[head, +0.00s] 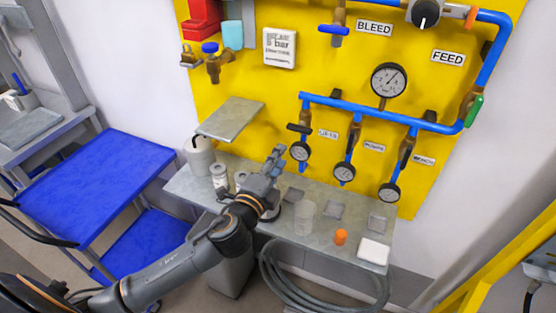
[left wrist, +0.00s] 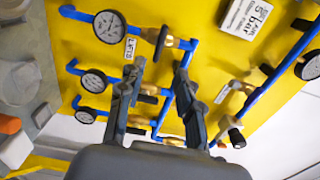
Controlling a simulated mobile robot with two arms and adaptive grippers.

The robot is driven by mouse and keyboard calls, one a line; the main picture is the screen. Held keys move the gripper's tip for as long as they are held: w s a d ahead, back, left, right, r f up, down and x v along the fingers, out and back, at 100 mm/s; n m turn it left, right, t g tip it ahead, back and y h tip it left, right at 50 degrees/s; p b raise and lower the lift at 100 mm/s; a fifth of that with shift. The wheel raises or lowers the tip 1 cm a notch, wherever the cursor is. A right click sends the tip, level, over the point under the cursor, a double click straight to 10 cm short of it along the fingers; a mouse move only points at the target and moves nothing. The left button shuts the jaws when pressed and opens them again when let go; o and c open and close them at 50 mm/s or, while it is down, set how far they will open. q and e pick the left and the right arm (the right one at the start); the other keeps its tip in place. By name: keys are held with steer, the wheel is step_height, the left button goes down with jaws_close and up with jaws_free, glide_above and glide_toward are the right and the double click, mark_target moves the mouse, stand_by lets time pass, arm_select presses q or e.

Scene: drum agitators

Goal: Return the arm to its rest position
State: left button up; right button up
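My left arm (head: 185,262) comes in from the lower left of the head view and reaches up over the grey shelf (head: 270,230). My left gripper (head: 272,165) is above the shelf, in front of the yellow panel (head: 330,80). In the left wrist view, its two fingers (left wrist: 160,75) stand apart with nothing between them, so it is open and empty. The panel's gauges and blue pipes show beyond the fingers. My right gripper is in neither view.
On the shelf are a white canister (head: 200,158), an orange piece (head: 340,237), a white block (head: 374,251) and a clear cup (head: 305,217). A coiled hose (head: 290,290) hangs below. A blue cart (head: 95,185) stands left. Yellow rails (head: 500,262) are at right.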

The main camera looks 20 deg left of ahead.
arm_select(q)
steer(key=s+a+f+n+g+y, duration=0.3)
steer(key=s+f+n+g, duration=0.4)
steer(key=s+f+n, duration=0.4)
steer(key=s+d+f+n+g+h, duration=0.1)
steer(key=s+f+n+g, duration=0.25)
steer(key=s, duration=0.55)
steer(key=s+d+f+n+g+h, duration=0.2)
steer(key=s+f+g, duration=0.2)
steer(key=s, duration=0.5)
step_height(320, 180, down, 30)
steer(key=s+g+b, duration=0.1)
steer(key=s+b, duration=0.1)
steer(key=b, duration=0.2)
steer(key=s+a+f+g+b, duration=0.1)
steer(key=s+a+f+b, duration=0.2)
steer(key=s+f, duration=1.3)
step_height(320, 180, down, 3)
steer(key=shift+s+f+y, duration=0.15)
steer(key=shift+s+y, duration=0.1)
steer(key=shift+y, duration=0.05)
